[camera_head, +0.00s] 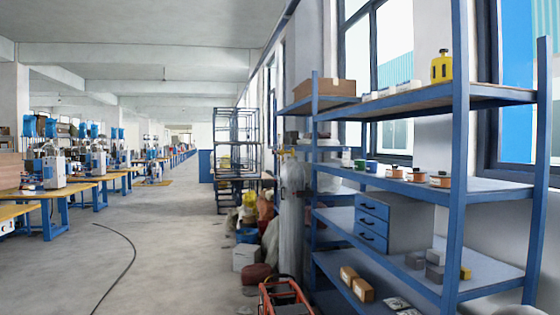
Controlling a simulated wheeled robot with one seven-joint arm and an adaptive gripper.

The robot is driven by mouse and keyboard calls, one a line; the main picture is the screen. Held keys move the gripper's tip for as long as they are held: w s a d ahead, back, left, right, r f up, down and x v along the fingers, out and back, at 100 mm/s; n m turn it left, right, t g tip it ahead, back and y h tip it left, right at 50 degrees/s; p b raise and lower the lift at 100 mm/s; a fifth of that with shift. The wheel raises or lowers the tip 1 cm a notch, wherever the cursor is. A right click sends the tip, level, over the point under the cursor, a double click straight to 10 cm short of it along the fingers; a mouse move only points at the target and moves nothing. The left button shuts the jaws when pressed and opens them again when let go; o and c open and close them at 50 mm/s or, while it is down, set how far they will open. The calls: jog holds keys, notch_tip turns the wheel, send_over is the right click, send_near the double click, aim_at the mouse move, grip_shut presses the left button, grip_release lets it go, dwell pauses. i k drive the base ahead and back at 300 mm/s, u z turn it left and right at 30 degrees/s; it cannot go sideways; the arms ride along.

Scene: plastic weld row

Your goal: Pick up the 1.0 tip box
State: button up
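No label reading 1.0 can be made out, so I cannot tell which box is the 1.0 tip box. Small boxes stand on the blue shelf rack (457,150) at the right. They include grey boxes (434,271) and a small yellow box (465,273) on a lower shelf. Brown boxes (357,285) sit on the bottom shelf. Pale boxes (380,92) lie on the top shelf. My gripper is not in view.
The rack also holds a grey drawer cabinet (410,222), orange spools (440,180), a yellow bottle (442,67) and a cardboard box (324,88). An orange-red frame (285,298) stands at its left foot. A dark cable (132,258) crosses the otherwise open aisle floor.

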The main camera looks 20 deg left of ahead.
aim_at(372, 96)
jog(key=u, duration=0.65)
jog(key=i, duration=0.7)
jog(key=u, duration=0.85)
jog(key=i, duration=1.55)
jog(key=z, duration=1)
jog(key=i, duration=1.1)
jog(key=z, duration=1)
